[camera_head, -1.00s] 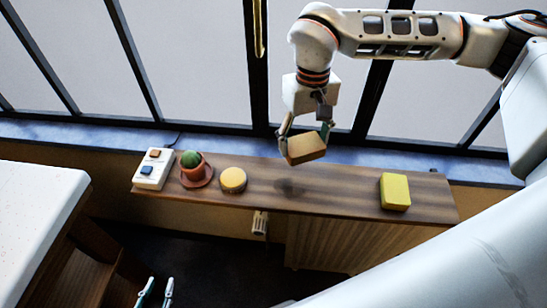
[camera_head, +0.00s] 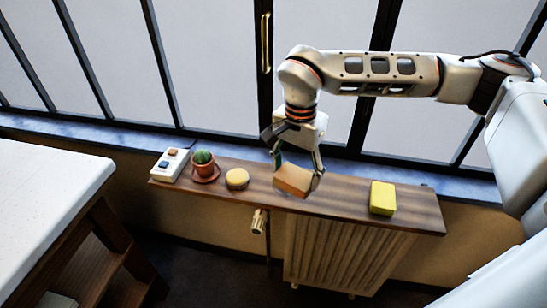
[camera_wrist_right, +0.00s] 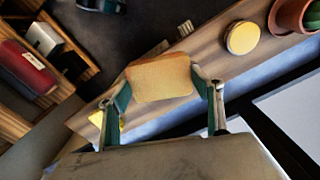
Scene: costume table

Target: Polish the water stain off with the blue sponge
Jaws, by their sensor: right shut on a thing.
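My right gripper (camera_head: 296,168) is shut on a tan-orange sponge-like block (camera_head: 293,181). The block also shows between the fingers (camera_wrist_right: 160,82) in the right wrist view. It is held over the middle of the wooden sill (camera_head: 345,198), slightly tilted; I cannot tell whether it touches the wood. The water stain is hidden behind the block and gripper. A yellow block (camera_head: 382,198) lies on the sill to the right and is partly covered by a finger in the wrist view (camera_wrist_right: 122,122). No blue sponge shows. My left gripper is not in view.
To the left on the sill stand a round yellow-topped thing (camera_head: 237,178), a potted cactus (camera_head: 204,164) and a white box with two buttons (camera_head: 170,165). Window bars rise behind; a radiator (camera_head: 345,255) is below. A white table (camera_head: 45,195) is at left.

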